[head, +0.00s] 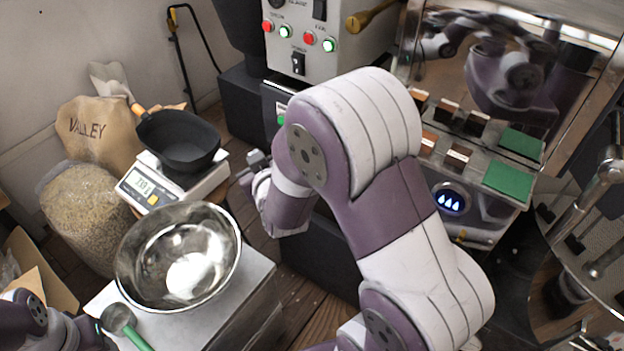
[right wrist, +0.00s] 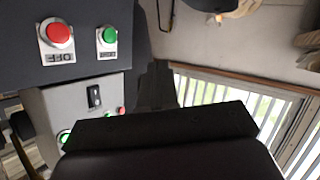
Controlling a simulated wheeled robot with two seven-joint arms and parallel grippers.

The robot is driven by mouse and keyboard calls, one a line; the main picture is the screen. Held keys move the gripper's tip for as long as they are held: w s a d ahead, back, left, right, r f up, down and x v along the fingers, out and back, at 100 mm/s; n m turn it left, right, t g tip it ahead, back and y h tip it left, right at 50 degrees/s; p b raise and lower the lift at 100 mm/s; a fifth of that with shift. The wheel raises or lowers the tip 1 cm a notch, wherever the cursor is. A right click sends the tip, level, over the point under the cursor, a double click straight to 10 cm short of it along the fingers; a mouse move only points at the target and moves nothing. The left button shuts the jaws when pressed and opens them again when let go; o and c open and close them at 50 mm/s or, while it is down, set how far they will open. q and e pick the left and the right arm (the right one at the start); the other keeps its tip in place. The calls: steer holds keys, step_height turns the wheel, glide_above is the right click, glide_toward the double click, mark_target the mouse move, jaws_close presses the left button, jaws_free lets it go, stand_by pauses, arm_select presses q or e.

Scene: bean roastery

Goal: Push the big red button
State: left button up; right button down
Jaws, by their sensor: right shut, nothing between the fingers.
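The big red button (right wrist: 58,33) sits on a white plate marked OFF at the upper left of the right wrist view. A green button (right wrist: 107,37) on its own plate is beside it. In the head view a green button (head: 281,119) shows at the edge of my right arm, and the big red button is hidden there. My right gripper (head: 253,163) is shut and empty, in front of the dark machine base and apart from the buttons. Its dark fingers also show in the right wrist view (right wrist: 158,82).
A control panel (head: 341,32) with small red and green buttons is above. A scale (head: 172,184) bearing a black pan (head: 178,140) and a steel bowl (head: 178,257) stand left of my right arm. A chrome machine (head: 470,237) stands to the right.

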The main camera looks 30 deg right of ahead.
step_height(320, 180, down, 5)
steer(key=d+t+h+b, duration=0.2)
steer(key=t+b, duration=0.1)
steer(key=b, duration=0.1)
arm_select(q)
step_height(320, 180, down, 12)
steer(key=b, duration=0.3)
steer(key=shift+f+b, duration=0.2)
steer(key=shift+b, duration=0.2)
arm_select(e)
steer(key=w+d+t+h, duration=0.1)
steer(key=d+t+h, duration=0.1)
steer(key=d, duration=0.8)
steer(key=shift+w+r+t+h, duration=0.3)
steer(key=shift+t+h, duration=0.1)
steer(key=shift+h, duration=0.5)
arm_select(q)
steer(key=shift+f, duration=0.15)
arm_select(e)
steer(key=shift+w+d, duration=0.15)
steer(key=shift+d, duration=0.25)
